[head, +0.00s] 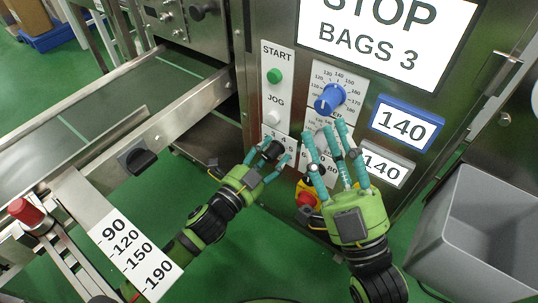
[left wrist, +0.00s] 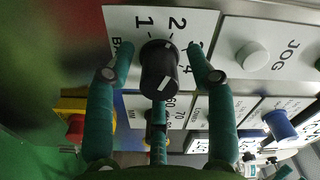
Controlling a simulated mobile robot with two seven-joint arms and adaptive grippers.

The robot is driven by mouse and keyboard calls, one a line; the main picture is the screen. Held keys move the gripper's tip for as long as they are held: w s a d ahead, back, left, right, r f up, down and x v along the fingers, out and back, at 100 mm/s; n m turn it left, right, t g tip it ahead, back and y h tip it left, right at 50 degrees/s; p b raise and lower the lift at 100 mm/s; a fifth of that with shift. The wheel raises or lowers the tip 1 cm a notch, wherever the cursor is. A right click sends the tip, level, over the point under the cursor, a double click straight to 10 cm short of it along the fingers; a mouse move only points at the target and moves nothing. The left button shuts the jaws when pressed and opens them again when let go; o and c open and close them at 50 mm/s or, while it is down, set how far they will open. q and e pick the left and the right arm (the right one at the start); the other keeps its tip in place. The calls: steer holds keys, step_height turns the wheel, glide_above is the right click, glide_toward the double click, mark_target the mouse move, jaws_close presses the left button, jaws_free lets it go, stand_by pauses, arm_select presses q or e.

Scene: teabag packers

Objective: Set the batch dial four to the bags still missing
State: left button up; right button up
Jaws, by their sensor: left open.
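The batch dial is a black knob (left wrist: 158,68) on a white plate (left wrist: 205,35) with numbers 1, 2 and 4 readable; a finger partly covers the 3. A white mark shows on the knob's face; I cannot tell which number it points to. In the head view the knob (head: 272,150) sits low on the machine front. My left gripper (head: 266,160) is open, with one finger on each side of the knob; contact is unclear. My right gripper (head: 335,145) appears open and empty, in front of the panel below the blue dial. The screen (head: 385,30) reads STOP, BAGS 3.
A blue dial (head: 330,98), green START button (head: 274,76) and white JOG button (head: 274,117) are above. A red stop button (head: 306,200) is below. A conveyor (head: 90,100) is left, a grey bin (head: 440,225) right.

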arm_select(q)
steer(key=v, duration=1.2)
stand_by(0.3)
